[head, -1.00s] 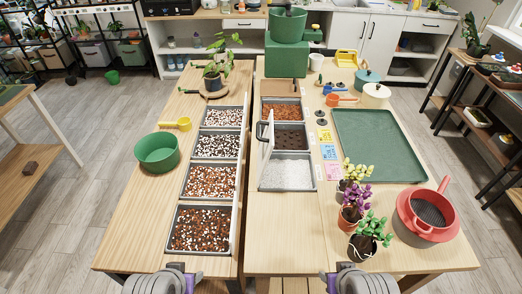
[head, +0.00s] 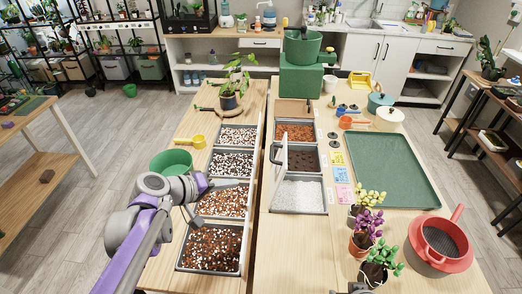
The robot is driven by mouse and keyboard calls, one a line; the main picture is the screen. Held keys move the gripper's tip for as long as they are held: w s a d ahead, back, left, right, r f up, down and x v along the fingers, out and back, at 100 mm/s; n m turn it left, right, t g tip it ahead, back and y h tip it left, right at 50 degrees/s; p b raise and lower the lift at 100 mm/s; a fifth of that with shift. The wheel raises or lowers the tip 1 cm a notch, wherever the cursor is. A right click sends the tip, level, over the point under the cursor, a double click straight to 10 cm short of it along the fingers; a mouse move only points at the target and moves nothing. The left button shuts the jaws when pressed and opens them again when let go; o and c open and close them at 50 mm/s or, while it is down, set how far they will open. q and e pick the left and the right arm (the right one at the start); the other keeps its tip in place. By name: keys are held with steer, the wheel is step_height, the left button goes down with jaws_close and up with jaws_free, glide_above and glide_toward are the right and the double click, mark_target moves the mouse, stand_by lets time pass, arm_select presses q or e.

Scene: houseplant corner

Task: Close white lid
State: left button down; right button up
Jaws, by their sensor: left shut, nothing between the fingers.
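The white lid (head: 284,154) stands up, nearly edge-on, at the left side of the right-hand row of bins. Its dark handle (head: 274,153) sticks out to the left. Beside it are a bin of dark soil (head: 304,158) and a bin of white grains (head: 300,195), both uncovered. I cannot tell which of them it is hinged to. My left gripper (head: 196,222) is shut and empty above the left row of bins, pointing down, apart from the lid. My right gripper is out of view.
The left row of bins holds mixed substrate (head: 212,248). A green bowl (head: 171,161) is partly behind my left arm. A green tray (head: 372,170), a red pot (head: 440,242) and small potted plants (head: 367,240) stand right. A gap separates the two tables.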

arm_select(q)
steer(key=w+a+r+n+t+h, duration=0.1)
steer(key=w+a+r+t+h, duration=0.1)
steer(key=w+r, duration=0.35)
steer(key=s+f+p+x, duration=0.1)
steer(key=f+x, duration=0.1)
steer(key=x, duration=1.2)
steer(key=shift+s+d, duration=0.15)
steer(key=shift+r, duration=0.1)
